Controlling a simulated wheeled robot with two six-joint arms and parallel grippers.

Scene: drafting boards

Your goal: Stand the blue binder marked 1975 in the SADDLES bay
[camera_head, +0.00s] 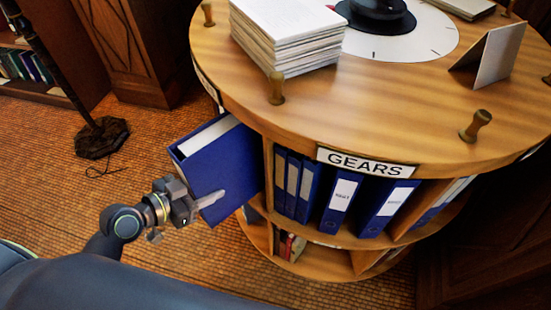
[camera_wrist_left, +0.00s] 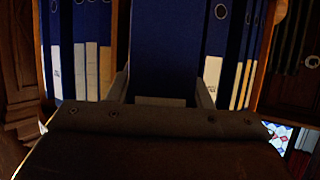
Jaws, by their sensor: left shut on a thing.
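A blue binder (camera_head: 228,165) with white pages showing at its top juts out from the left side of the round wooden shelf. My left gripper (camera_head: 212,198) is shut on it near its lower outer edge. In the left wrist view the binder (camera_wrist_left: 168,45) stands between the two fingers, with other binders on both sides beyond. No year can be read on it. Its inner end is hidden behind the shelf's edge in the head view, so I cannot tell how far in it is. No SADDLES label can be read. My right gripper is not in view.
The bay labelled GEARS (camera_head: 366,164) holds several blue binders (camera_head: 340,200). A paper stack (camera_head: 290,32), wooden stamps (camera_head: 476,125) and a folded card (camera_head: 492,58) are on the top. A dark stand base (camera_head: 102,138) is on the floor at left; the floor between is clear.

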